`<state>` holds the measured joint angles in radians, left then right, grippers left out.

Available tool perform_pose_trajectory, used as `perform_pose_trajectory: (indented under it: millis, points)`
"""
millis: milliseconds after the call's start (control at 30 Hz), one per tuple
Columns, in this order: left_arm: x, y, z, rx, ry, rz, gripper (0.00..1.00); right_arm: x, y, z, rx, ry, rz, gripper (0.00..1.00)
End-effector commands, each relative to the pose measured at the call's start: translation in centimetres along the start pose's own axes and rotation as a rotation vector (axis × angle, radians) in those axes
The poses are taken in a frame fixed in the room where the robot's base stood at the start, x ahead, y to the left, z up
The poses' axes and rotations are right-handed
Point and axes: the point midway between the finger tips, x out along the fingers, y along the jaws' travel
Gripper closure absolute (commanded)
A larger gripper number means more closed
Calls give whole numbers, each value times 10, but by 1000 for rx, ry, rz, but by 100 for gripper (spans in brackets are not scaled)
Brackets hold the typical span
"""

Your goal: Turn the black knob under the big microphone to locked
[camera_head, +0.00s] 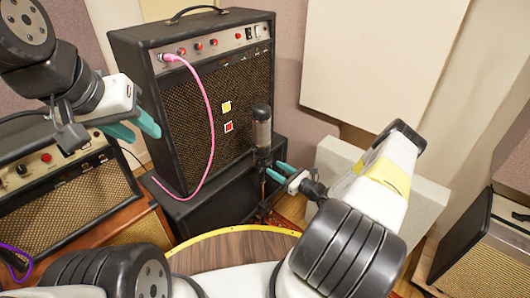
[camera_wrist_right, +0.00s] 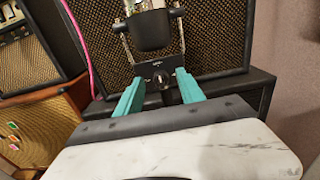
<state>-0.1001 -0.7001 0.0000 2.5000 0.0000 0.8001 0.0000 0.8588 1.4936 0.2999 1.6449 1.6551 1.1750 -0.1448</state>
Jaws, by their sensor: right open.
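The big microphone (camera_head: 262,128) stands upright on a dark stand in front of the large amplifier in the head view. In the right wrist view the microphone (camera_wrist_right: 152,32) hangs in a bracket at the top middle. Below it, a dark knob-like part (camera_wrist_right: 169,97) shows between my right gripper's teal fingers (camera_wrist_right: 160,92). The fingers are apart; contact and the knob's setting cannot be made out. In the head view my right gripper (camera_head: 278,172) is just right of the stand, below the microphone. My left gripper (camera_head: 136,127) is open and empty, in front of the large amplifier's left side.
The large amplifier (camera_head: 190,115) stands on a black cabinet (camera_head: 215,203), with a pink cable (camera_head: 207,105) hanging down its front. A smaller amplifier (camera_head: 65,190) is at the left. A round wooden tabletop (camera_head: 235,248) is in front. Another amplifier (camera_head: 490,270) stands at the far right.

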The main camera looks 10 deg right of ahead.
Motion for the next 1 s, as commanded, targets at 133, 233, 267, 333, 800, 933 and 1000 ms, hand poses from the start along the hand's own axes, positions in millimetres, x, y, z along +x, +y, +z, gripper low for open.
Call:
perform_pose_trajectory:
  millis: [133,233,267,333,800,933,1000]
  points:
    - [0,0,0,0,0,0,64,16,1,0,0,0,2,54]
    - [0,0,0,0,0,0,64,21,0,0,0,1,0,54]
    - [0,0,0,0,0,0,64,21,0,0,0,1,0,54]
    - [0,0,0,0,0,0,64,22,0,0,0,1,0,54]
    - [0,0,0,0,0,0,64,21,0,0,0,1,1,100]
    - [0,0,0,0,0,0,64,21,0,0,3,1,1,100]
    - [0,0,0,0,0,0,64,21,0,0,13,1,1,100]
